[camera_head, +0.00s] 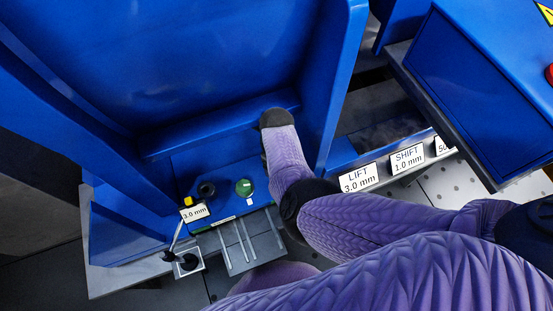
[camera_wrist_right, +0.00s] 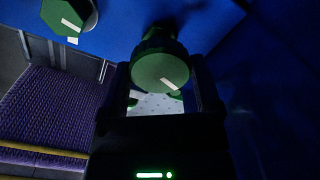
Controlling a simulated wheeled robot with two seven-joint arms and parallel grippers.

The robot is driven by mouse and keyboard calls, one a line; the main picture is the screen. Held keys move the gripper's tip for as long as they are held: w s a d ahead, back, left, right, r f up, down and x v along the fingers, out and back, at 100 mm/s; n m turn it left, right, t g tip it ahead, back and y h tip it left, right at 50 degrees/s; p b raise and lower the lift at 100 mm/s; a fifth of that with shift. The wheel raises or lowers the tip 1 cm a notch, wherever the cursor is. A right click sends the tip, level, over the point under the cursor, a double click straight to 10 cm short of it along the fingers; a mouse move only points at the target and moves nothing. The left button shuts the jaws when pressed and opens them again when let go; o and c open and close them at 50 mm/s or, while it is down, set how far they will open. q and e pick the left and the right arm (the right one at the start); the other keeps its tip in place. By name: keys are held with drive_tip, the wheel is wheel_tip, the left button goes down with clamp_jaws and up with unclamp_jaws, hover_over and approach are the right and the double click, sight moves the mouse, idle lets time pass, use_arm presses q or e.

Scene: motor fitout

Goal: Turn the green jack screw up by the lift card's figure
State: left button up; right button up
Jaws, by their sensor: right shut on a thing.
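In the right wrist view a green round screw head (camera_wrist_right: 160,70) with a white mark stands between the two dark fingers of my right gripper (camera_wrist_right: 162,84), which is shut on it. In the head view my purple right arm covers this gripper and the screw it holds. A second green head (camera_wrist_right: 66,20), six-sided with a white mark, is at the upper left of the wrist view, apart from the fingers. A green head (camera_head: 244,187) shows left of my arm in the head view. The lift card (camera_head: 358,178) reads "LIFT 3.0 mm". My left gripper is not in view.
A shift card (camera_head: 407,158) reads "SHIFT 1.0 mm"; another card beside it is cut off. A small tag (camera_head: 194,213) reads "3.0 mm" near a yellow block (camera_head: 188,201) and a black round part (camera_head: 206,189). Blue walls stand close around my right arm.

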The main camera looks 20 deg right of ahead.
drive_tip(key=shift+s+a+f+m, duration=0.1)
drive_tip(key=shift+s+f+m, duration=0.2)
drive_tip(key=shift+m, duration=0.3)
drive_tip(key=shift+w, duration=0.1)
drive_tip(key=shift+w+r, duration=0.1)
drive_tip(key=o, duration=1.1)
drive_tip(key=shift+c, duration=0.2)
drive_tip(key=shift+r, duration=0.1)
